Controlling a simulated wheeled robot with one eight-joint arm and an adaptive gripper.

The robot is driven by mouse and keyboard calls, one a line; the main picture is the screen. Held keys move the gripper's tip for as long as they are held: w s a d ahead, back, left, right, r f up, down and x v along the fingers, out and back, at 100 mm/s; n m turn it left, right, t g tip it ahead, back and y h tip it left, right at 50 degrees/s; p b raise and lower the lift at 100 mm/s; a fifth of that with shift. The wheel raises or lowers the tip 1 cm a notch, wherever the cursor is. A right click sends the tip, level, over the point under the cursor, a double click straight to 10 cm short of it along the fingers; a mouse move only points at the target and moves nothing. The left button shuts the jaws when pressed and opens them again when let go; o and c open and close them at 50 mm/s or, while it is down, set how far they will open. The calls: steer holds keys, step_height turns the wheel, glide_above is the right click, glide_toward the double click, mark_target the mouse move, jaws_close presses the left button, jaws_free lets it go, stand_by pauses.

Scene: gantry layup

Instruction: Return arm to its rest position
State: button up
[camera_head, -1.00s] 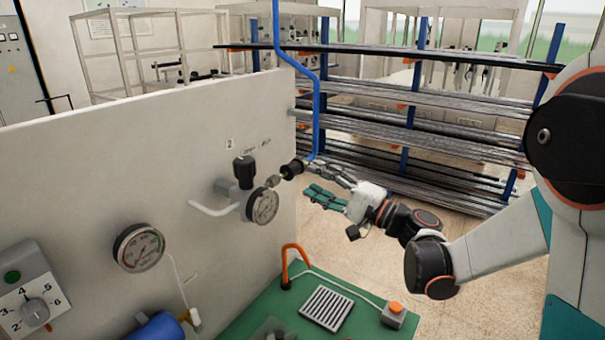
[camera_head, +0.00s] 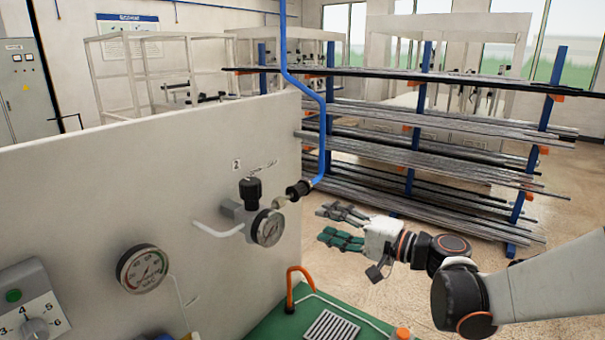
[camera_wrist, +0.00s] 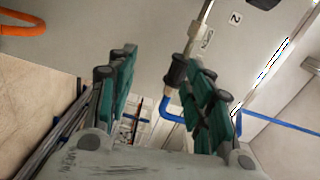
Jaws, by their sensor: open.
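My gripper (camera_head: 342,226) is at the centre right of the head view, open and empty, with its green-padded fingers pointing left. My arm comes in from the right edge. The fingers are apart from the black coupling (camera_head: 298,190) on the end of the blue hose (camera_head: 322,130), which lies a little to the left and above. In the wrist view the two fingers (camera_wrist: 160,95) stand spread. The black coupling (camera_wrist: 176,70) and the blue bend of the hose show beyond and between them, near the right finger.
A pale panel (camera_head: 130,180) with a regulator gauge (camera_head: 267,227) and a second gauge (camera_head: 142,268) stands on the left. A green bench (camera_head: 270,330) with an orange hook-shaped tube (camera_head: 292,285) is below. A rack of metal bars (camera_head: 430,150) stands behind.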

steer(key=s+f+n+g+h+b, duration=0.25)
steer(key=s+f+h, duration=0.45)
steer(key=s, duration=0.5)
steer(key=s+d+f+n+h+b, duration=0.1)
steer(key=s+d+f+n+h, duration=0.1)
steer(key=s+d, duration=0.3)
steer(key=s+d+f+n+h+b, duration=0.1)
steer(key=s+d+f+n+h, duration=0.1)
steer(key=s+d+h, duration=0.3)
steer(key=shift+s+d+f+g, duration=0.3)
steer(key=shift+s+f+g, duration=0.25)
steer(key=shift+s, duration=0.6)
